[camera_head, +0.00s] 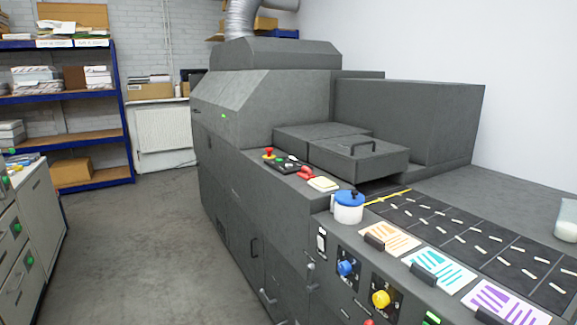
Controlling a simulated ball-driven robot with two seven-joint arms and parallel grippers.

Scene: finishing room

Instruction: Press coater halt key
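The coater (265,110) is a large dark grey machine in the middle of the head view, with a round silver duct on top. A small black control panel (287,164) lies on its front ledge. A red mushroom-shaped key (268,152) on a yellow base stands at the panel's far left end. Small green and red keys sit beside it, too small to read, so I cannot tell by label which one is the halt key. Neither of my grippers is in view.
A red object (305,173), a cream pad (323,184) and a blue-lidded white tub (348,207) sit along the ledge. Blue and yellow knobs (380,299) stick out in front. A grey cabinet (30,230) stands at left. The floor (140,250) between is clear.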

